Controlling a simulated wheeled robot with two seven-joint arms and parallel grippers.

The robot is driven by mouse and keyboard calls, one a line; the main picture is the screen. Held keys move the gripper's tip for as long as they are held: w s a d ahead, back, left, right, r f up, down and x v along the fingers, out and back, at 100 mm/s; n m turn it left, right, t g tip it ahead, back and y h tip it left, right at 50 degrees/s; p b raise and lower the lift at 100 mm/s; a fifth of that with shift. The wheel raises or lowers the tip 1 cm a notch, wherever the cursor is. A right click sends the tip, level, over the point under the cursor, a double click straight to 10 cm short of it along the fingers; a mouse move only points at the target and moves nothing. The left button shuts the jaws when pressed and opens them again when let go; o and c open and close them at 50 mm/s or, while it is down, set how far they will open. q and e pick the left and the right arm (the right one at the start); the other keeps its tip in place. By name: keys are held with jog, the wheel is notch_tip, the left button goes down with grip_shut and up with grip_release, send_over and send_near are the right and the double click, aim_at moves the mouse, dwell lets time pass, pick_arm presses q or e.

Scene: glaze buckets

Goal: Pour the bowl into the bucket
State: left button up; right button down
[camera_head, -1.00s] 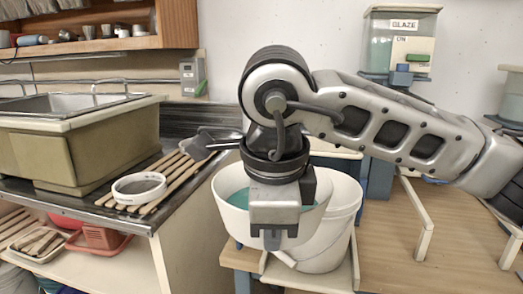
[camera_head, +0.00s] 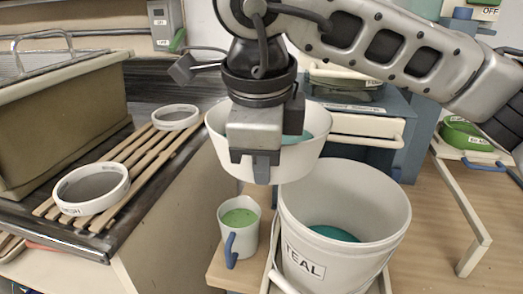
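The white bowl (camera_head: 221,150) hangs above the bench, up and left of the bucket. Teal glaze (camera_head: 297,138) shows inside it, and it looks close to level. My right gripper (camera_head: 262,165) is over the bowl's near rim and appears shut on it; the fingers partly hide the bowl. The white bucket (camera_head: 385,222), labelled TEAL, stands open on the wooden bench, with teal glaze (camera_head: 335,233) low inside. The bowl's lower right side overlaps the bucket's left rim in the picture. My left gripper is not in view.
A white cup (camera_head: 248,243) with green liquid and a blue handle stands left of the bucket, below the bowl. Two white ring-shaped sieves (camera_head: 68,208) lie on a wooden slatted rack (camera_head: 150,160) at left. The bench right of the bucket is clear up to a white frame.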

pick_arm(q)
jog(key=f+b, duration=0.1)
jog(key=b, duration=0.1)
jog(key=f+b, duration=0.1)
jog(key=b, duration=0.2)
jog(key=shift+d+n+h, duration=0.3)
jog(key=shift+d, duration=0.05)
pick_arm(e)
jog(key=y, duration=0.1)
jog(key=f+y, duration=0.1)
jog(key=y, duration=0.2)
jog(key=shift+a+f+t, duration=0.2)
jog(key=shift+a+t, duration=0.1)
jog(key=shift+t, duration=0.1)
